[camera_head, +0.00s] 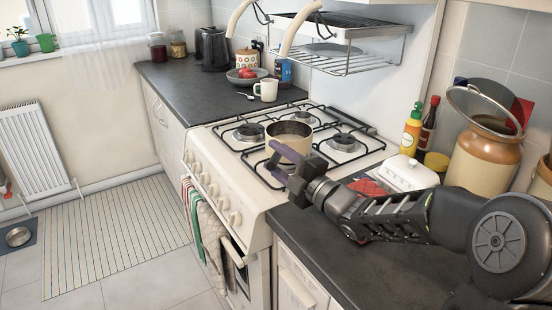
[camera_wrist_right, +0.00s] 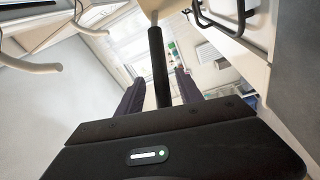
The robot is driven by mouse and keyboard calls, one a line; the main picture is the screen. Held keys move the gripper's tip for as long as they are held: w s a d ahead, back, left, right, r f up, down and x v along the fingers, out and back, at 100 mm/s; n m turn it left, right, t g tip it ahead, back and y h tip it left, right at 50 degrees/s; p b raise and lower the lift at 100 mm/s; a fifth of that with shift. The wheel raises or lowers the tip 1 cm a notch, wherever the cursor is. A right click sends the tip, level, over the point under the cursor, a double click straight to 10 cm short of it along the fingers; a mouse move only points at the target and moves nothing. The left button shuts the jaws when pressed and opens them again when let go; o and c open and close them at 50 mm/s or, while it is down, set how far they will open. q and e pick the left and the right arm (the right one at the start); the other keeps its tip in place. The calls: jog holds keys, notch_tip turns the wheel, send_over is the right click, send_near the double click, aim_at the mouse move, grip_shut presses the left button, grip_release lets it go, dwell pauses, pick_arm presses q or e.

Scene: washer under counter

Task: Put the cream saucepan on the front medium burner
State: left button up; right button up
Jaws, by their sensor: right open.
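The cream saucepan (camera_head: 289,133) is upright over the middle of the hob, between the burners. I cannot tell whether it rests on the grate or is just above it. The front burner nearest my arm (camera_head: 276,171) is partly hidden by my right gripper (camera_head: 283,160). That gripper is at the saucepan's near side, with its purple fingers open. In the right wrist view, the black handle (camera_wrist_right: 159,65) runs between the two spread fingers, with a gap on each side. My left gripper is out of view.
The other front burner (camera_head: 249,132) and the back burners (camera_head: 301,117) and (camera_head: 345,142) are bare. A white butter dish (camera_head: 408,173), bottles (camera_head: 412,128) and a large jar (camera_head: 485,155) stand right of the hob. A wire rack (camera_head: 350,62) hangs above. A mug (camera_head: 266,90) stands behind.

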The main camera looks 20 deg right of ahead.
jog(key=b+v, duration=0.1)
jog(key=v, duration=1.1)
dwell(0.4)
